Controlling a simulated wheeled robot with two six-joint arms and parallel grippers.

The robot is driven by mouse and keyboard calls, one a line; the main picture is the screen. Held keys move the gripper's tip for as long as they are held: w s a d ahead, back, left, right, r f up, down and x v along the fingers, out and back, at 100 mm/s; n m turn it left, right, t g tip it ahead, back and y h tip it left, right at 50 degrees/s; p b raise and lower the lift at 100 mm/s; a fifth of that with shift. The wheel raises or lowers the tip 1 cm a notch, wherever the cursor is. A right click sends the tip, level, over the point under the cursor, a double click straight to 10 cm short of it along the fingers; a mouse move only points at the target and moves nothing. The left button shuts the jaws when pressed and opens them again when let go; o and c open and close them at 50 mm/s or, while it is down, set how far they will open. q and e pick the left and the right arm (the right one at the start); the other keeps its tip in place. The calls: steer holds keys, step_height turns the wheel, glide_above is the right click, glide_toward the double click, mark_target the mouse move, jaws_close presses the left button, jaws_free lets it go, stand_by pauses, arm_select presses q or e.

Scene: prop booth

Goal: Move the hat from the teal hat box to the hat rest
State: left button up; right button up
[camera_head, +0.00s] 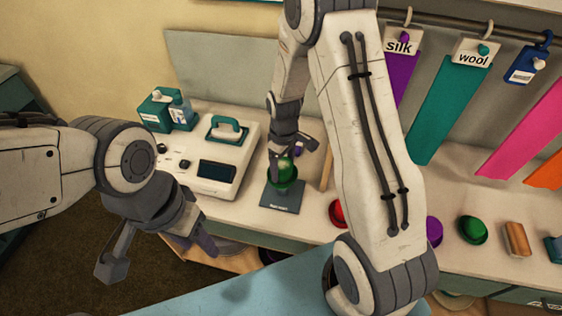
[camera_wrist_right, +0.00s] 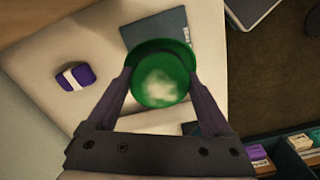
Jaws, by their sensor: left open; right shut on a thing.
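My right gripper (camera_head: 291,156) is shut on a green hat (camera_head: 285,172). In the right wrist view the fingers (camera_wrist_right: 160,88) grip the sides of the hat (camera_wrist_right: 161,62), a round green shape with a pale patch. The hat is over the dark labelled pad (camera_head: 283,197), which looks like the hat rest; it shows partly behind the hat in the wrist view (camera_wrist_right: 143,32). I cannot tell whether hat and pad touch. My left gripper (camera_head: 157,250) is open and empty at the lower left, off the counter's front. I cannot make out the teal hat box for sure.
A white machine (camera_head: 210,170) with a teal handle stands left of the pad, a teal box (camera_head: 157,112) with a bottle behind it. Red (camera_head: 337,212), purple (camera_head: 434,231) and green (camera_head: 473,230) items sit to the right. Fabric strips hang at upper right. A purple-and-white block (camera_wrist_right: 75,77) lies nearby.

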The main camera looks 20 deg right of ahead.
step_height(320, 180, down, 5)
steer(key=b, duration=0.3)
steer(key=shift+r, duration=0.2)
steer(key=shift+f+b, duration=0.5)
steer(key=shift+s, duration=0.15)
steer(key=shift+f, duration=0.2)
steer(key=shift+f+b, duration=0.5)
steer(key=shift+f, duration=0.25)
steer(key=shift+f, duration=0.1)
stand_by(0.5)
steer(key=shift+f+b, duration=0.4)
steer(key=shift+f, duration=0.05)
